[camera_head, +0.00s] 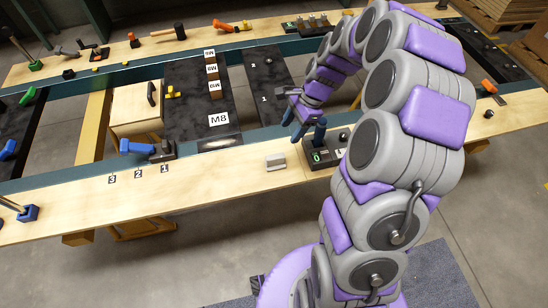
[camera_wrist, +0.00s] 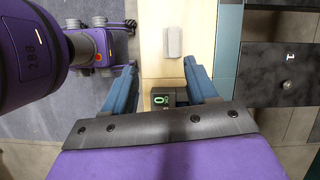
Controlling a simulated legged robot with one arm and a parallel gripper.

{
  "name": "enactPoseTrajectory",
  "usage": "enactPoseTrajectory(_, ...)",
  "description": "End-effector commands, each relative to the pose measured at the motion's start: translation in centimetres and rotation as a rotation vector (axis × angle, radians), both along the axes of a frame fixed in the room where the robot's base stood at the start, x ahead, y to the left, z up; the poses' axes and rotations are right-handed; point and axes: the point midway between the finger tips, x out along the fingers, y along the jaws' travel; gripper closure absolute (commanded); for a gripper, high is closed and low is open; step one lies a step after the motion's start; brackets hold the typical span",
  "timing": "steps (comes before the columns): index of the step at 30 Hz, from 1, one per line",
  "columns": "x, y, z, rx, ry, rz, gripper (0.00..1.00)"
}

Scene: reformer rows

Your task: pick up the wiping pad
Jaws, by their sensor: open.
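The wiping pad appears to be the small pale grey block (camera_head: 276,162) lying on the light wooden bench edge. It also shows in the wrist view (camera_wrist: 174,41), ahead of the fingertips and slightly right of the middle between them. My gripper (camera_head: 303,130) has two blue fingers spread apart, with nothing held between them. In the head view it is above the bench, to the right of the pad and apart from it. In the wrist view the fingers (camera_wrist: 160,66) frame bare wood and part of a dark box.
A dark box with a green "0" display (camera_head: 318,157) stands right of the pad, below my gripper. A blue-handled tool (camera_head: 147,149) lies farther left, by labels 1, 2 and 3. A black M8 panel (camera_head: 200,105) lies behind. Bare wood surrounds the pad's left side.

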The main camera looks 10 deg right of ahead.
Motion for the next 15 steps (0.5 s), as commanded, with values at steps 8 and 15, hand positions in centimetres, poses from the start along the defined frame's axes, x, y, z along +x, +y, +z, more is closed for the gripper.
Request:
enactPoseTrajectory(8,1.9,-1.8,-3.0,0.012,0.035,-0.147,0.43)
enactPoseTrajectory(15,1.8,-0.1,-6.9,0.012,0.040,-0.147,0.43)
